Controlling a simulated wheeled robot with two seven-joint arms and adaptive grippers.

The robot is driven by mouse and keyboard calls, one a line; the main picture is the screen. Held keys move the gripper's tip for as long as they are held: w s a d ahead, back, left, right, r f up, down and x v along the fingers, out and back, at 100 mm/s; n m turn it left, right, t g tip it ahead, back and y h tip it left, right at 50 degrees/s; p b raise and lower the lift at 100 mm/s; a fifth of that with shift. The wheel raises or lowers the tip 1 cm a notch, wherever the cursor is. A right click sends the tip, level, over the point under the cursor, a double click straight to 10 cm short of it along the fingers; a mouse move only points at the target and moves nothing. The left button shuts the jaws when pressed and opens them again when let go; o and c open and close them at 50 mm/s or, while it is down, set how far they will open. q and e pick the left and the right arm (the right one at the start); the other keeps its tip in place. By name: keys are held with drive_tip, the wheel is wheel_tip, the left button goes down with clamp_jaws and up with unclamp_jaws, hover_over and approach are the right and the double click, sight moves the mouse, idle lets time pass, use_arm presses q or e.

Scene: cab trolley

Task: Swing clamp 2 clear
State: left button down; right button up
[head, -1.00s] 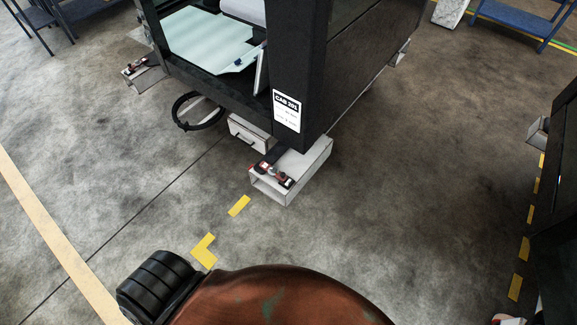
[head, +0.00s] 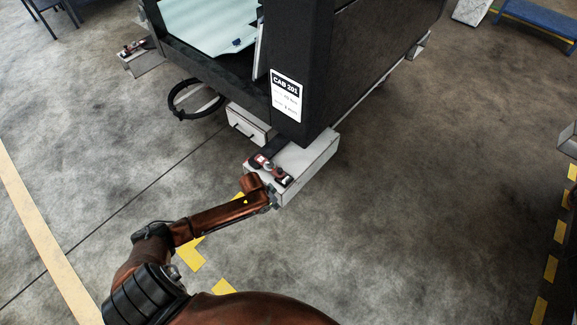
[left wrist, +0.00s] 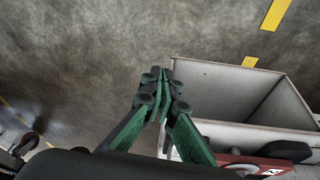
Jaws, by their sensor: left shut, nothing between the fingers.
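A clamp with a red base and dark handle (head: 264,163) sits on the white beam end (head: 312,160) at the cab's near corner. In the left wrist view its red base (left wrist: 232,160) shows at the lower right with a white label, which looks like a 2 turned sideways. Its black handle grip (left wrist: 287,151) lies beside the label. My left gripper (left wrist: 165,75) is shut and empty, its green fingers together beside the open hollow end of the beam. In the head view the wrist partly covers the clamp's near side, and the fingertips are hard to make out. My right gripper is out of view.
The dark cab (head: 350,70) rises behind the clamp. A second red clamp (head: 133,47) sits on another beam end at the far left.

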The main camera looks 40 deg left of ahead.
use_arm(q)
drive_tip(key=w+a+r+b, duration=0.1)
drive_tip(key=w+a+r, duration=0.1)
drive_tip(key=w+r, duration=0.5)
drive_tip(key=w+a+r+b, duration=0.1)
drive_tip(key=w+a+r, duration=0.2)
drive_tip(key=w+r, duration=0.4)
wheel_tip(320, 180, up, 6)
drive_tip(key=shift+w+a+f, duration=0.15)
drive_tip(key=shift+a+f, duration=0.1)
drive_tip(key=shift+a, duration=0.1)
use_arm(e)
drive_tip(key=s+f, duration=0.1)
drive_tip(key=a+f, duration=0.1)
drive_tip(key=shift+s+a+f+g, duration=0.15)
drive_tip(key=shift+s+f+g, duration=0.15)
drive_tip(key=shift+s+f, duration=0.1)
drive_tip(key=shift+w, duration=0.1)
